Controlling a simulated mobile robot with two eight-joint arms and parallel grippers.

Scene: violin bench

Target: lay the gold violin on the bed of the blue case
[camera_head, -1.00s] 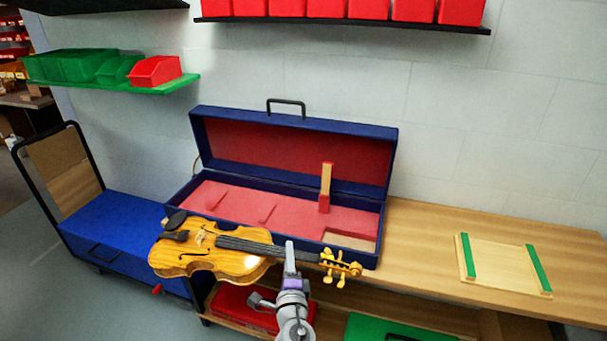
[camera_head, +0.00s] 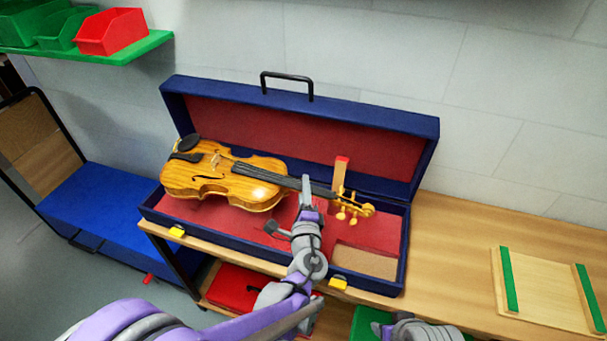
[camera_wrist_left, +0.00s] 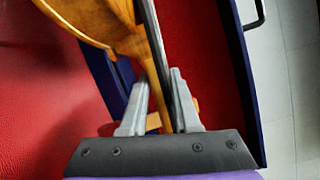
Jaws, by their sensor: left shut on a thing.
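The gold violin (camera_head: 225,178) is over the open blue case (camera_head: 372,279), its body to the left and its scroll to the right. It appears raised above the red bed (camera_head: 330,225), with the lid lining behind it. My left gripper (camera_head: 306,185) is shut on the violin's neck. In the left wrist view the neck (camera_wrist_left: 155,50) passes between the fingers (camera_wrist_left: 158,105), and part of the gold body (camera_wrist_left: 90,15) is at the upper left. The violin hides part of the bed. My right gripper's fingers are not visible; only a grey part of my arm shows at the bottom edge.
The case lid (camera_head: 300,105) stands open at the back. A red-tipped wooden block (camera_head: 340,173) stands in the case near the scroll. A wooden board with green strips (camera_head: 545,285) lies on the bench at right. A blue-topped cart (camera_head: 110,210) is at left.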

